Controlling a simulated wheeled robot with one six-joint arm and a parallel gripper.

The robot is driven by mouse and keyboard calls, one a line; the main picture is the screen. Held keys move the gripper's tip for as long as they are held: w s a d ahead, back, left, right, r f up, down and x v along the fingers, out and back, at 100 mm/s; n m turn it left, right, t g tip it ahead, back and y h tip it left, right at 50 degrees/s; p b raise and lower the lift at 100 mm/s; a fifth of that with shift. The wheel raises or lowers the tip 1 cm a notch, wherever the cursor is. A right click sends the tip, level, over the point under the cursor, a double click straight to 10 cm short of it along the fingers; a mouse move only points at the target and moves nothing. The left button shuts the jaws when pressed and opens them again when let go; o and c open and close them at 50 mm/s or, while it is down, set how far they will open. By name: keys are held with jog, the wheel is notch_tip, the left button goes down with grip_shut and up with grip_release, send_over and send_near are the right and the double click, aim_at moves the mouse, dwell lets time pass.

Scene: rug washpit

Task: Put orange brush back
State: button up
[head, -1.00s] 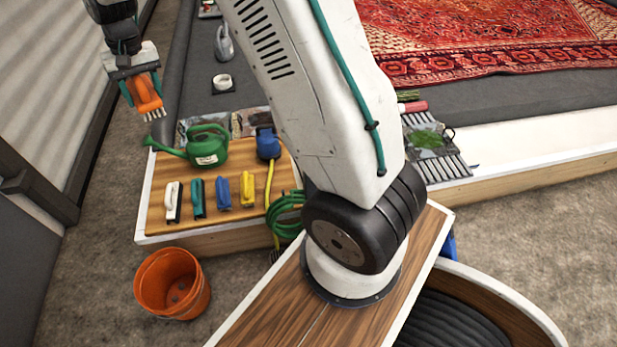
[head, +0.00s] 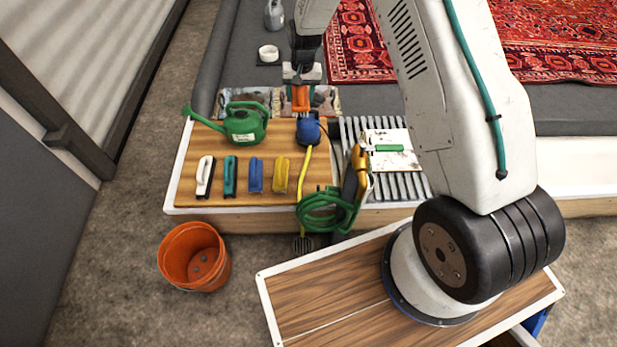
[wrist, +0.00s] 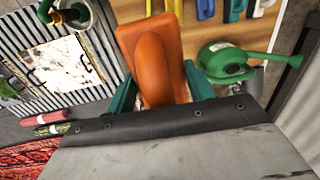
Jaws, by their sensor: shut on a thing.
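My gripper (head: 301,88) is shut on the orange brush (head: 301,97) and holds it over the far edge of the wooden board (head: 190,165). In the wrist view the orange brush (wrist: 152,62) fills the middle, between the teal fingers of my gripper (wrist: 162,95). On the board a row of brushes lies side by side: white (head: 205,177), teal (head: 230,177), blue (head: 254,175) and yellow (head: 280,175). To the right of the yellow brush is bare board, crossed by a yellow handle (head: 305,180).
A green watering can (head: 243,124) and a blue tool head (head: 308,130) stand at the board's back. A coiled green hose (head: 325,212) hangs at its right front corner. A slatted grate (head: 405,185) lies right. An orange bucket (head: 195,257) stands on the floor.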

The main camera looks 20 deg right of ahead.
jog(key=s+f, duration=0.2)
jog(key=f, duration=0.8)
jog(key=s+f, duration=0.2)
jog(key=f, duration=0.8)
jog(key=s+f, duration=0.3)
jog(key=f, duration=0.8)
jog(key=shift+a, duration=0.2)
jog(key=shift+f, duration=2.3)
jog(key=shift+f, duration=0.1)
jog(key=o, duration=1.3)
